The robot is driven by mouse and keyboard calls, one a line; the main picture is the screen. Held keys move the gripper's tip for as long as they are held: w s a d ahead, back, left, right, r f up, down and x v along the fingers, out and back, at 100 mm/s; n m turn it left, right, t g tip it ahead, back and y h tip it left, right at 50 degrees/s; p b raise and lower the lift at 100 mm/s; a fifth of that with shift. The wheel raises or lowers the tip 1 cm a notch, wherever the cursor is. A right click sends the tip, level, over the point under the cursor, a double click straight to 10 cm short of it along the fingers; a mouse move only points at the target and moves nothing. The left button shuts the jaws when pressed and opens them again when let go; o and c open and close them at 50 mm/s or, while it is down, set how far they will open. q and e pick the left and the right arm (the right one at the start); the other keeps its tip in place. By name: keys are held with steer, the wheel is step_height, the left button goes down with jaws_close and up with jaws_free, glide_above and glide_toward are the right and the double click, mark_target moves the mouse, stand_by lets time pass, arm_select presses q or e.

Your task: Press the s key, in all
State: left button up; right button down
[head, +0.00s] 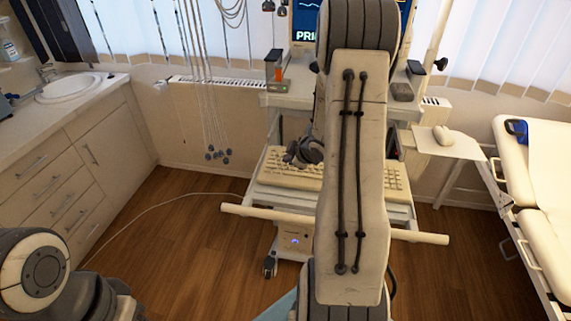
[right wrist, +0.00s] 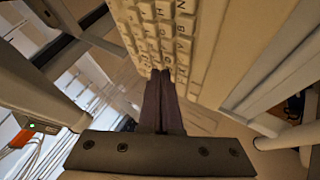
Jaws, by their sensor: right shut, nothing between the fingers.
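The cream keyboard (head: 276,174) lies on the pull-out shelf of the medical cart, and its middle is hidden behind my right arm. My right gripper (head: 294,163) is above the left half of the keyboard. In the right wrist view the gripper (right wrist: 161,74) is shut and empty, with its dark fingertips over the lettered keys of the keyboard (right wrist: 205,45). Whether the tips touch a key I cannot tell. Some letters show beyond the tips, but I cannot make out the s key. Only links of my left arm show at the lower left; its gripper is out of sight.
The cart's front handle bar (head: 262,212) runs below the keyboard. A monitor (head: 305,12) stands above, mostly covered by my arm. A bed (head: 535,190) is at the right, a sink counter (head: 75,108) at the left.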

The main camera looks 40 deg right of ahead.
mark_target(288, 166)
steer(key=shift+r, duration=0.1)
steer(key=shift+r+p, duration=0.6)
steer(key=shift+p, duration=0.1)
step_height(288, 166, up, 5)
steer(key=p, duration=0.4)
steer(key=shift+r+p, duration=0.1)
steer(key=shift+p, duration=0.3)
stand_by(0.5)
